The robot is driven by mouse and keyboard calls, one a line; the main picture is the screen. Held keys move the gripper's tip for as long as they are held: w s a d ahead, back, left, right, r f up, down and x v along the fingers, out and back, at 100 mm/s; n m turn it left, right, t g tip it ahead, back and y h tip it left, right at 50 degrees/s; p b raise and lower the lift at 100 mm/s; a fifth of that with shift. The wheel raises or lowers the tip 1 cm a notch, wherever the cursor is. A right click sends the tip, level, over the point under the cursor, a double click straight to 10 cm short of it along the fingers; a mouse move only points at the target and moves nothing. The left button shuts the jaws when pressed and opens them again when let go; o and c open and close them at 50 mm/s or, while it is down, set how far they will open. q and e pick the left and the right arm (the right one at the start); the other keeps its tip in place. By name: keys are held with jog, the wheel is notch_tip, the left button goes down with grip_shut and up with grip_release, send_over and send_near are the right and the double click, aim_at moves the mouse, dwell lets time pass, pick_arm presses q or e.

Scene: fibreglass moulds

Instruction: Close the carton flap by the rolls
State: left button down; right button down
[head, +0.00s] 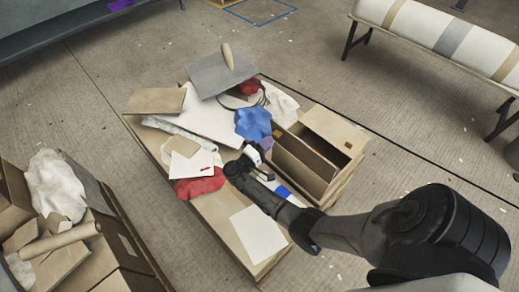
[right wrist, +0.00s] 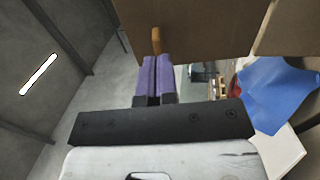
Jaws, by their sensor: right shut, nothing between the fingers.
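The open cardboard carton (head: 312,178) stands at the right end of the work table, on the side toward the rack of rolls (head: 435,30). One flap (head: 327,130) slants at its far right, with a small orange-brown tab; the inside looks dark. My right gripper (head: 266,145) is just left of the carton, shut and empty. In the right wrist view its purple fingers (right wrist: 153,78) lie together, pointing at a brown cardboard panel (right wrist: 200,28) with an orange-brown tab (right wrist: 156,40). I cannot tell whether they touch it. My left gripper is not in view.
A blue cloth (head: 253,123), red cloths (head: 199,187), white sheets and a grey board (head: 222,74) clutter the table (head: 228,232). Cartons with scraps (head: 100,262) stand at lower left. Floor is clear between the table and the rack.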

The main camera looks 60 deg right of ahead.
jog(key=shift+s+d+r, duration=0.15)
jog(key=shift+d, duration=0.55)
